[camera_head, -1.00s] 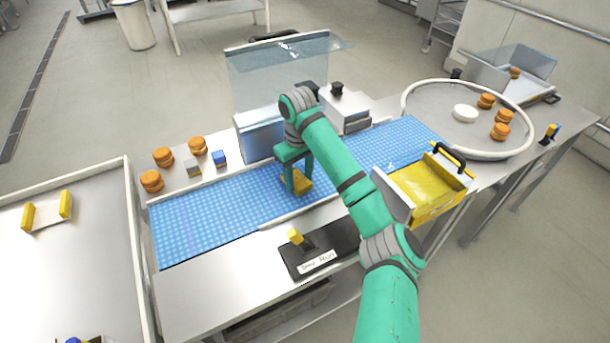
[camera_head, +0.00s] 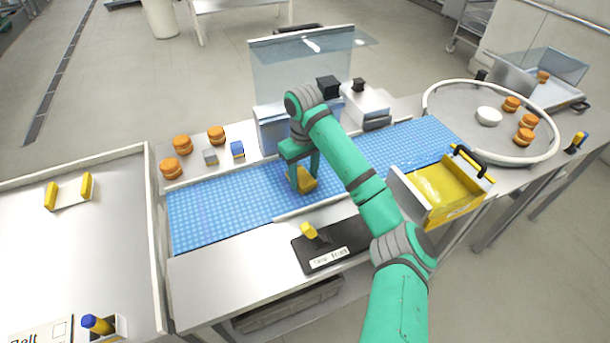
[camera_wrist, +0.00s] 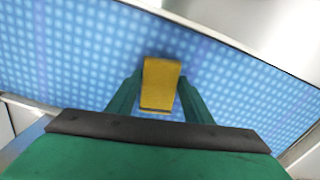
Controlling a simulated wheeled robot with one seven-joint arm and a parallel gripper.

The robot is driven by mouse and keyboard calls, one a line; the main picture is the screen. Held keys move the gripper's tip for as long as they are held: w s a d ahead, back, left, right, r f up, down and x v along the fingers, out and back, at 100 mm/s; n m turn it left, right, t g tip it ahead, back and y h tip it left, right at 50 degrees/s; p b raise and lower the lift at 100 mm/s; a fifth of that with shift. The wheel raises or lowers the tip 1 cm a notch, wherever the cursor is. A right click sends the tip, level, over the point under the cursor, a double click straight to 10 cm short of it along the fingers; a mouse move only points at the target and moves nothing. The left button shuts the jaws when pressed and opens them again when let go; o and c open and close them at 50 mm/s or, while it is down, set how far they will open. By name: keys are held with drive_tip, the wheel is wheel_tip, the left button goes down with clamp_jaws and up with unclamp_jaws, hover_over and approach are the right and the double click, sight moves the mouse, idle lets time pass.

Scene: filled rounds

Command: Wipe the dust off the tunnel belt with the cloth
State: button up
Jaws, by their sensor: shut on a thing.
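The tunnel belt (camera_head: 225,205) is a blue belt with a light dot pattern, running across the middle of the bench; it also fills much of the wrist view (camera_wrist: 60,60). My gripper (camera_head: 303,183) is over the belt, in front of the clear-screened housing. Its green fingers (camera_wrist: 158,100) are shut on a folded yellow cloth (camera_wrist: 161,80). The cloth also shows in the head view (camera_head: 307,181), low at the belt; I cannot tell whether it touches. I cannot make out dust clearly. My arm hides part of the belt.
A housing with a clear screen (camera_head: 300,70) stands behind the belt. Several orange filled rounds (camera_head: 182,144) sit at the back left. A round rimmed table (camera_head: 460,105) stands right.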

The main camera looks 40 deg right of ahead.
drive_tip(key=shift+r, duration=3)
wheel_tip(320, 180, up, 3)
drive_tip(key=shift+r, duration=0.1)
